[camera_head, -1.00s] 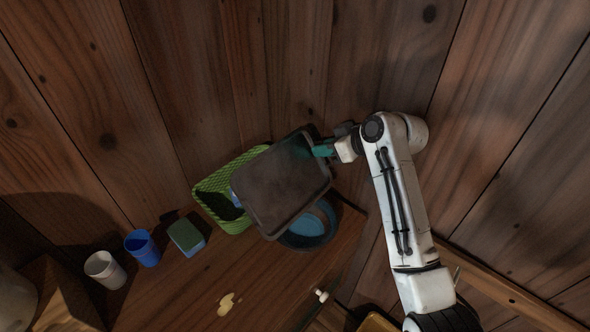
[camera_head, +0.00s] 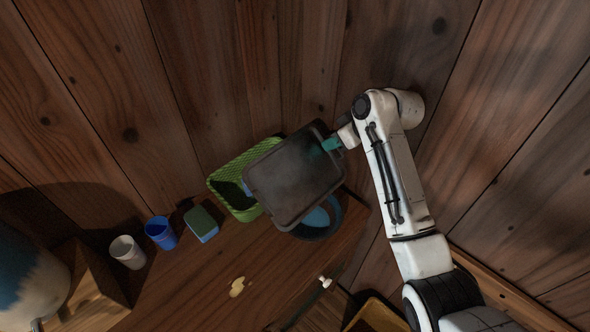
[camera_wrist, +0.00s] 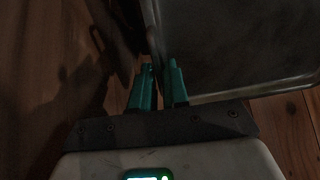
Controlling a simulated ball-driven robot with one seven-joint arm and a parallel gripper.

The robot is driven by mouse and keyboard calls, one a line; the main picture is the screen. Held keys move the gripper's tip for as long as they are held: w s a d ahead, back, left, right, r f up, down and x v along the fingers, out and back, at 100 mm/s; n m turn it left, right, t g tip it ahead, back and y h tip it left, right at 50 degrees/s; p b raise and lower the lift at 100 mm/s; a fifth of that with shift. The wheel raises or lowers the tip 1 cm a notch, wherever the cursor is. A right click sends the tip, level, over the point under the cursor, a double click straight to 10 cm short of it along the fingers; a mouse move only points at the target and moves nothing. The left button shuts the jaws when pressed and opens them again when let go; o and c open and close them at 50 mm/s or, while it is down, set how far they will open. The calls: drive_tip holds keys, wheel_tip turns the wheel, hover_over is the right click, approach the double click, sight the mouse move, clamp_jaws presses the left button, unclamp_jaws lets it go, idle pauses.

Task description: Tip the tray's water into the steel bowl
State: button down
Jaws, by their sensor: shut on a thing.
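The dark rectangular tray (camera_head: 295,178) is held tilted in the air in the head view. Its lower edge overlaps the round bowl. Its inner surface looks dark; I cannot tell if water is in it. My gripper (camera_head: 332,144) is shut on the tray's right rim, and the wrist view shows the teal fingers (camera_wrist: 160,85) on either side of the rim beside the tray's face (camera_wrist: 235,45). The round bowl (camera_head: 330,226) has a dark rim and a blue-looking inside. It stands on the wooden surface, partly hidden behind the tray.
A green basket (camera_head: 222,187) stands left of the tray, partly behind it. A green-and-blue sponge (camera_head: 202,223), a blue cup (camera_head: 161,233) and a white cup (camera_head: 127,252) stand further left. A yellowish patch (camera_head: 237,287) lies on the bare wooden top (camera_head: 200,285).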

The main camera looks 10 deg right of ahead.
drive_tip(key=shift+r+g+h+p, duration=0.3)
drive_tip(key=shift+r+h+p, duration=0.1)
drive_tip(key=shift+p, duration=0.25)
drive_tip(key=shift+r+g+h+p, duration=0.35)
drive_tip(key=shift+g+p, duration=0.15)
drive_tip(key=shift+p, duration=0.4)
drive_tip(key=shift+w+r+g+h+p, duration=0.1)
drive_tip(key=shift+r+g+h+p, duration=0.5)
drive_tip(key=shift+g+p, duration=0.3)
drive_tip(key=shift+r+g+h, duration=0.15)
drive_tip(key=shift+g+h, duration=0.4)
drive_tip(key=shift+g, duration=0.15)
drive_tip(key=shift+b, duration=0.35)
drive_tip(key=shift+r+g+h+b, duration=0.35)
drive_tip(key=shift+g+h, duration=0.15)
drive_tip(key=shift+g, duration=0.2)
